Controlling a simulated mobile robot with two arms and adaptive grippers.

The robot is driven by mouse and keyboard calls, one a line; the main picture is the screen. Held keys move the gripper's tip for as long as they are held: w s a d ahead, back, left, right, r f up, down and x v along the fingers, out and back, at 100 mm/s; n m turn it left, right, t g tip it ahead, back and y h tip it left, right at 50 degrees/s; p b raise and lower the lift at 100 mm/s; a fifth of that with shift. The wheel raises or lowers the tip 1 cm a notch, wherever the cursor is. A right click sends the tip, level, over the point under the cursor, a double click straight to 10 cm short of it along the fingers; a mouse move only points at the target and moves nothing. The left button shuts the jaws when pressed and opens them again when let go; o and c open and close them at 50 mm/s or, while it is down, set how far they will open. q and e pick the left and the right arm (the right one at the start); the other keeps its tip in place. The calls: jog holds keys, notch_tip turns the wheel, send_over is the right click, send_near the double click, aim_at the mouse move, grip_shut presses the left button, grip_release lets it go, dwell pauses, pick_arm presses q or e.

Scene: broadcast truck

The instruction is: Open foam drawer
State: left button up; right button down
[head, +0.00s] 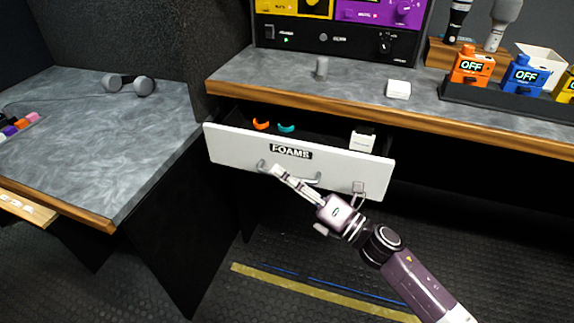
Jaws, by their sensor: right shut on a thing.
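The foam drawer (230,149) is white with a black "FOAMS" label (291,151). It is pulled out from under the grey counter, and its inside shows. An orange ring-like item (261,124), a teal one (286,127) and a white box (363,138) are in it. A grey bar handle (316,178) is on the drawer front below the label. My right gripper (276,170) is at the left part of this handle, shut on it; its fingers partly cover the handle. My left gripper is not in view.
A side desk (130,120) with headphones (129,83) stands left of the drawer. The floor in front is clear.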

pick_arm(q)
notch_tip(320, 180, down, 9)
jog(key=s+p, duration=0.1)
jog(key=p, duration=0.1)
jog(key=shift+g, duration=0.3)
pick_arm(e)
jog(key=s+a, duration=0.4)
jog(key=s, duration=0.9)
jog(key=shift+s+a, duration=0.15)
jog(key=shift+s, duration=0.05)
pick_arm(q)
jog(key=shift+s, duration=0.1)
pick_arm(e)
jog(key=c, duration=2.3)
grip_release()
jog(key=v, duration=1.2)
jog(key=shift+f, duration=0.1)
